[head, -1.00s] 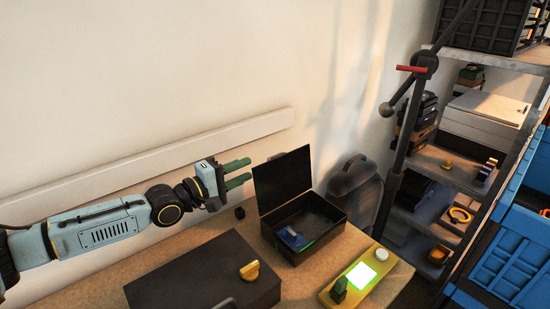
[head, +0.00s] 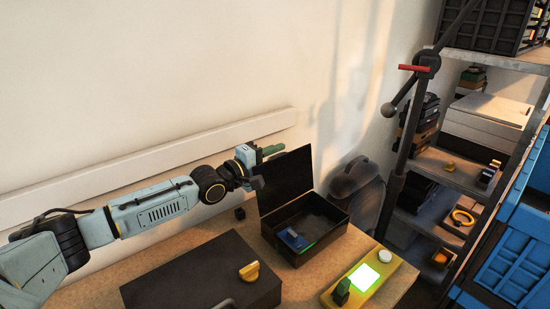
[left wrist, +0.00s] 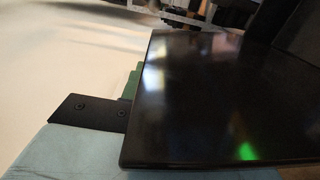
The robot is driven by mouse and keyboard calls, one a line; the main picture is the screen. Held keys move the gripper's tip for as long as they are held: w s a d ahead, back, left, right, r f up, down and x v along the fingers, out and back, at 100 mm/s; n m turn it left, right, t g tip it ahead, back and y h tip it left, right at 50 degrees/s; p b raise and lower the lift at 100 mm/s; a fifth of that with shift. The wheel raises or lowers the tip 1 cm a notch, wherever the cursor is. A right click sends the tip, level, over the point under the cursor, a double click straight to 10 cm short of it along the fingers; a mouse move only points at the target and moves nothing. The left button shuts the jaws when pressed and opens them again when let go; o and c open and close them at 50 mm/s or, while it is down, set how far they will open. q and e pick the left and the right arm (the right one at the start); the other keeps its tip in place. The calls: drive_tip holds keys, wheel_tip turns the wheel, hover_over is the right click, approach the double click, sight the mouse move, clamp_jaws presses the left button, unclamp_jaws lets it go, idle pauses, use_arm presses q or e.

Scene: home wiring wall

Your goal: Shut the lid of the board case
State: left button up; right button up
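The board case (head: 335,232) is a black box on the bench, with a blue and green board (head: 295,240) inside at its left. Its black lid (head: 287,178) stands open, nearly upright, along the back-left edge. My left gripper (head: 270,152) is at the lid's upper left corner, partly hidden by it. One green finger shows above the corner; I cannot tell whether it touches. In the left wrist view the lid (left wrist: 210,95) fills the right side and hides most of the green fingers (left wrist: 133,85). My right gripper is out of view.
A closed dark case (head: 195,280) with a yellow knob lies at the front left. A yellow panel (head: 392,275) with a lit green screen is at the right. Shelving stands far right.

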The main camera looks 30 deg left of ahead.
use_arm(q)
drive_tip(key=shift+c, duration=0.4)
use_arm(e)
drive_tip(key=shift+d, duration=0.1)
use_arm(q)
clamp_jaws()
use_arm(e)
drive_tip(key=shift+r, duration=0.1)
